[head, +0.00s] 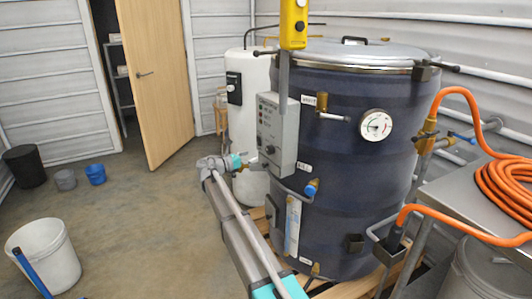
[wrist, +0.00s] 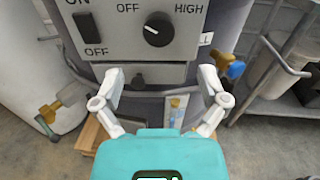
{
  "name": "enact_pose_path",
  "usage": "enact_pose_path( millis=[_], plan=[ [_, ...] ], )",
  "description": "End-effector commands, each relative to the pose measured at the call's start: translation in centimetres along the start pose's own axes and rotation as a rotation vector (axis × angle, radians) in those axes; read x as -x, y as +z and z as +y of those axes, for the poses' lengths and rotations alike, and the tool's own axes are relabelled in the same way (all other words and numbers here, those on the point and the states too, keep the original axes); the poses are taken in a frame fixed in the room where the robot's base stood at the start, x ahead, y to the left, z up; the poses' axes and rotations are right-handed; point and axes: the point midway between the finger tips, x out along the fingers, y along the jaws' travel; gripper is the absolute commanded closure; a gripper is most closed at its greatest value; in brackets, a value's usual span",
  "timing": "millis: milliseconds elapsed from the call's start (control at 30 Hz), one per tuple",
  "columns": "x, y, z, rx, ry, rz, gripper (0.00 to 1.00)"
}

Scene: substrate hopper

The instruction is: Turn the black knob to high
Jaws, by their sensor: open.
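The black knob (wrist: 159,29) is on the grey control panel (wrist: 205,45) in the wrist view. Its white mark points left and slightly up, toward the OFF label; the HIGH label is at its upper right. In the head view the knob (head: 270,149) is a small dark spot low on the control box (head: 281,122), on the front of the dark blue vessel. My gripper (wrist: 161,78) is open and empty, its two white fingers wide apart below the knob in the picture. In the head view my gripper (head: 248,163) is close to the panel's lower edge.
A black rocker switch (wrist: 88,28) marked ON and OFF is left of the knob. A white tank (head: 247,85) stands behind left. Orange hose (head: 508,185) lies on a metal table at right.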

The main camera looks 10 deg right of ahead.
Motion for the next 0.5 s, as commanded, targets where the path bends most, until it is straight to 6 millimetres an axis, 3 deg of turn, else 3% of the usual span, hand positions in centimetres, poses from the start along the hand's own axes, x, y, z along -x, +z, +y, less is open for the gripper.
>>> enact_pose_path(
  millis=[300,500],
  plan=[
    [-5.0,0.0,0.0,0.0,-0.002,0.0,0.07],
    [-7.1,0.0,0.0,0.0,-0.001,0.0,0.07]
  ],
)
